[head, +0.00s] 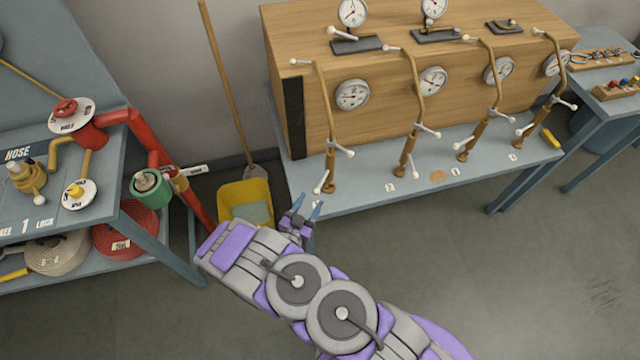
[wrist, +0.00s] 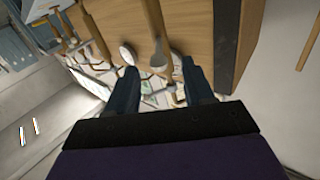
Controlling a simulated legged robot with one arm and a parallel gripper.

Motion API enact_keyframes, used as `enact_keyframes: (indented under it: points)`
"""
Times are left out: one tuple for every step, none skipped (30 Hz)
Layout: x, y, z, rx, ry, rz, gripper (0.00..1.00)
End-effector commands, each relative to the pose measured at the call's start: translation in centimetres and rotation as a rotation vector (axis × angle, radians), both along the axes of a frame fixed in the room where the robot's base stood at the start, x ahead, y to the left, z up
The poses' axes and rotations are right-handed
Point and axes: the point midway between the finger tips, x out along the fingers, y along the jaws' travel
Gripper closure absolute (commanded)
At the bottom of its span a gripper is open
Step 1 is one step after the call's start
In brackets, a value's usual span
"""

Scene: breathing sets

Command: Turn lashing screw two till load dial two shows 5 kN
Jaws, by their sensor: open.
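Several brown lashing screws with white-tipped cross handles stand along the front of a wooden box. The second from the left, lashing screw two (head: 412,120), rises behind a small label that looks like a 2. Load dial two (head: 432,80), a round white dial on the box front beside it, is too small to read. My gripper (head: 306,208) is open and empty, in front of the bench's left end, left of and apart from that screw. In the wrist view my open gripper (wrist: 160,85) faces the box and upright brown rods; I cannot tell which screws these are.
The wooden box (head: 285,35) stands on a blue-grey bench (head: 350,200), with more dials and clamps on top. A yellow dustpan (head: 245,200) and broom stand left of the bench. A hose bench (head: 150,235) is at left, another table at right. The floor in front is clear.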

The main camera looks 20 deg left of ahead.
Motion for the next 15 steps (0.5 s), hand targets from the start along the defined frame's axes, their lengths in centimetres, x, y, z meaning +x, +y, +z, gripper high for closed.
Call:
enact_keyframes:
  points:
    - [1.0, -0.3, -0.1, 0.002, -0.001, -0.005, 0.48]
    - [1.6, -0.4, -0.1, 0.002, -0.001, -0.005, 0.48]
    - [2.3, -0.5, -0.1, 0.002, -0.001, -0.005, 0.48]
    - [2.8, -0.6, -0.1, 0.003, -0.001, -0.005, 0.48]
    - [3.4, -0.7, 0.0, 0.003, -0.002, -0.005, 0.48]
    - [4.1, -0.7, 0.0, 0.004, -0.001, -0.005, 0.48]
    - [4.5, -0.8, 0.0, 0.004, -0.001, -0.005, 0.48]
    - [5.0, -0.8, 0.0, 0.004, -0.001, -0.005, 0.48]
    - [5.6, -0.9, 0.0, 0.003, -0.001, -0.005, 0.48]
    - [6.1, -1.0, 0.0, 0.003, -0.002, -0.004, 0.48]
    - [6.5, -1.0, 0.0, 0.003, -0.001, -0.004, 0.48]
    - [6.9, -1.1, 0.0, 0.003, -0.001, -0.004, 0.48]
    - [7.2, -1.1, -0.1, 0.002, -0.001, -0.004, 0.48]
    - [7.5, -1.1, 0.0, 0.002, -0.001, -0.003, 0.48]
    - [7.8, -1.1, 0.0, 0.001, 0.000, -0.002, 0.48]
